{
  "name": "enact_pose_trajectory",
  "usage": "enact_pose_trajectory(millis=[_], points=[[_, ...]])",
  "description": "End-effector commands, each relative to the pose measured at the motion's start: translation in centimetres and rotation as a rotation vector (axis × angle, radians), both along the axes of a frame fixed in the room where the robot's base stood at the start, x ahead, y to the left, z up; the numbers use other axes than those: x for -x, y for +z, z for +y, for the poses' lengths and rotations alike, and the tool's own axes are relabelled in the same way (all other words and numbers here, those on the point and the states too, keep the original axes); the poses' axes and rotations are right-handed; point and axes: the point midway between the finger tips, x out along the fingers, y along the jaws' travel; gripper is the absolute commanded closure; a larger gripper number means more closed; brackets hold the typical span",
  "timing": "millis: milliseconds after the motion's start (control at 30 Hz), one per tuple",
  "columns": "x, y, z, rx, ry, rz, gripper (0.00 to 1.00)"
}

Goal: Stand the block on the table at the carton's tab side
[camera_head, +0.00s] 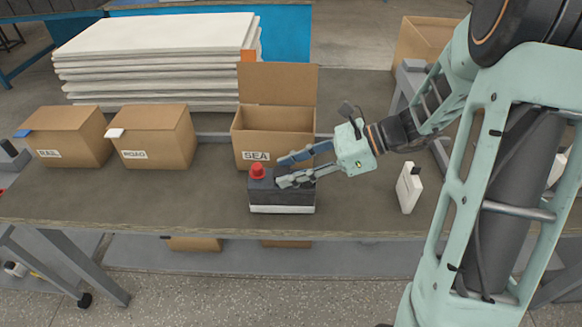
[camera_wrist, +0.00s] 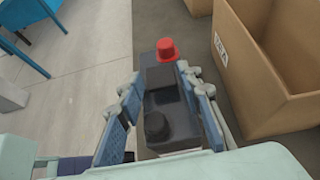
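The block (camera_head: 281,200) is a dark battery-like box with a pale bottom band, a red knob and a black knob. It is upright in front of the open carton (camera_head: 285,128) marked SEA, near the table's front edge. An orange tab (camera_head: 248,56) sits at the upper left of that carton's raised flap. My gripper (camera_head: 284,170) reaches in from the right, with its fingers on both sides of the block's upper part. In the wrist view the block (camera_wrist: 162,103) fills the space between the fingertips, and they look shut on it. Whether its base touches the table is unclear.
Two closed cartons, RAIL (camera_head: 68,139) with a blue tab and ROAD (camera_head: 155,139) with a white tab, stand to the left. A white object (camera_head: 409,188) stands to the right. White sheets (camera_head: 158,55) are stacked behind. The table's left front (camera_head: 130,205) is clear.

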Motion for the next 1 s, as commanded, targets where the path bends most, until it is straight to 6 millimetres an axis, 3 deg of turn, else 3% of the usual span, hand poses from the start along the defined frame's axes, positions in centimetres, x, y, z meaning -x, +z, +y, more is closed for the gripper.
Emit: enact_pose_trajectory(millis=[467,800,1000], points=[[-0.1,0.8,-0.7,-0.001,-0.002,-0.002,0.57],[0.2,4.2,-6.8,0.000,-0.004,-0.003,0.57],[0.4,5.5,-9.6,0.000,-0.001,0.000,0.57]])
